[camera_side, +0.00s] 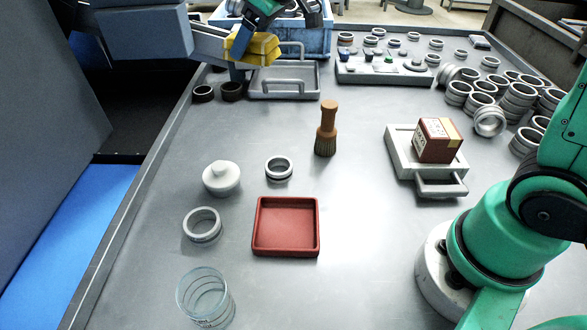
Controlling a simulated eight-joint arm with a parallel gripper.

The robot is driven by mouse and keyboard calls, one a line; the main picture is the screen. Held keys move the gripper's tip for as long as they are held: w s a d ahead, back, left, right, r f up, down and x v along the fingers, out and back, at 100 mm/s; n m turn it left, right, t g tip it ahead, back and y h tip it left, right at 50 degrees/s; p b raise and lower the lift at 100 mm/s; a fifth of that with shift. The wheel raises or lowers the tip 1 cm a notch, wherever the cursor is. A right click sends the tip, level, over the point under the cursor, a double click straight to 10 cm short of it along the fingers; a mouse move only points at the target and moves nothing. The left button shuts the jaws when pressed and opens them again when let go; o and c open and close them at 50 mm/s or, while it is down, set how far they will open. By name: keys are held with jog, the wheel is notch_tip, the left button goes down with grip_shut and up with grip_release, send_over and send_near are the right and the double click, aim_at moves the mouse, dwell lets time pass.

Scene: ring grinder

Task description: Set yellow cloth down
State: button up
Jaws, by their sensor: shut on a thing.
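The yellow cloth (256,47) is a folded, bright yellow pad near the top of the side view. My gripper (240,62) is shut on it, seen partly, with one dark finger in front of the cloth. The cloth appears in front of or above the grey metal tray with handles (284,80) at the back left of the table. Whether it touches the tray or the grey machine arm beside it, I cannot tell. The far side of the cloth is hidden.
A blue crate (318,42) stands behind. Two dark rings (232,91) lie left of the tray. A brush (326,130), white lidded pot (221,178), red tray (286,226), glass beaker (205,298) and boxed grey tray (402,160) stand nearer. Metal rings (490,121) crowd the right.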

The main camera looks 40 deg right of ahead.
jog(key=s+d+f+m+h, duration=0.3)
jog(key=s+d+m, duration=0.15)
jog(key=s, duration=0.35)
jog(key=s+a+r+n+g+y, duration=0.2)
jog(key=s+a+n+g, duration=0.3)
jog(key=s+a+n, duration=0.65)
jog(key=s+a+r+n+g+y, duration=0.3)
jog(key=s+a+n+g, duration=0.45)
jog(key=n, duration=0.75)
jog(key=shift+t, duration=0.95)
jog(key=f, duration=0.6)
jog(key=s+a+f, duration=0.1)
jog(key=f, duration=1.2)
jog(key=shift+s+a+f, duration=0.1)
jog(key=shift+s+a, duration=0.1)
jog(key=shift+s, duration=0.05)
jog(key=shift+f, duration=0.35)
jog(key=shift+f, duration=0.2)
jog(key=o, duration=1.2)
jog(key=shift+o, duration=0.2)
